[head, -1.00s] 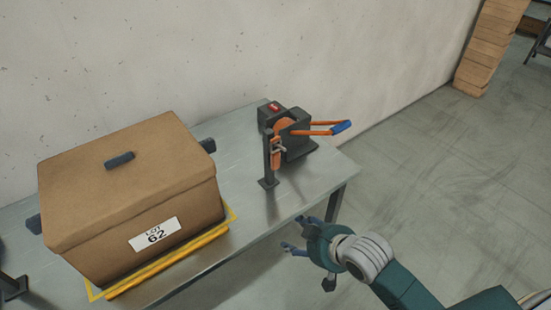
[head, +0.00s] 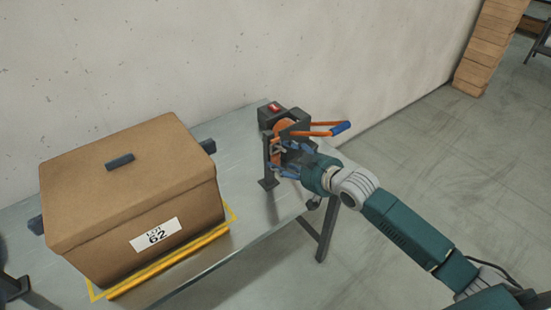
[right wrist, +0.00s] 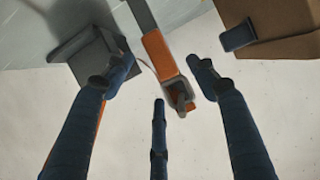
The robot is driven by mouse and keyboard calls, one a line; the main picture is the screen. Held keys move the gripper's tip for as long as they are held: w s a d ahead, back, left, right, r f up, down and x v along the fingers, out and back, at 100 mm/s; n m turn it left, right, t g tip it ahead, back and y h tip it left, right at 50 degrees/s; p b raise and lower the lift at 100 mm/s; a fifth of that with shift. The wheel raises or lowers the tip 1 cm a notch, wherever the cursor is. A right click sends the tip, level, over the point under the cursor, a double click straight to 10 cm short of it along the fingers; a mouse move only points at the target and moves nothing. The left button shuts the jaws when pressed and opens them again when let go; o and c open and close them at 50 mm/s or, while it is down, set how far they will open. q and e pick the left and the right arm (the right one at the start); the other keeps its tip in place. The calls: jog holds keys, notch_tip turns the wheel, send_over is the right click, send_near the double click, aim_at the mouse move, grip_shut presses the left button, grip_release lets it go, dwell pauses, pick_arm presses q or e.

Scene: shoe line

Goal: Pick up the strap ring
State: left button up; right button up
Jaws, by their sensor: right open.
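An orange strap (right wrist: 160,55) with a grey ring-like end (right wrist: 178,92) hangs at a dark post (head: 267,160) on the table. I take this end for the strap ring; a dark peg shows at it. My right gripper (head: 289,160) is open beside the post in the head view and partly hides the strap. In the right wrist view, the spread fingers of the right gripper (right wrist: 162,78) stand on both sides of the strap's end, with a third finger below it. No grip on it shows.
Behind the post stands a dark machine (head: 272,112) with orange arms and a blue handle (head: 341,128). The metal table (head: 240,150) is bare between box and post.

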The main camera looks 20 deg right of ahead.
aim_at(279, 157)
jog(key=x, duration=0.4)
jog(key=shift+w+a+f, duration=0.15)
jog(key=shift+w, duration=0.05)
jog(key=c, duration=1.3)
jog(key=shift+o, duration=0.2)
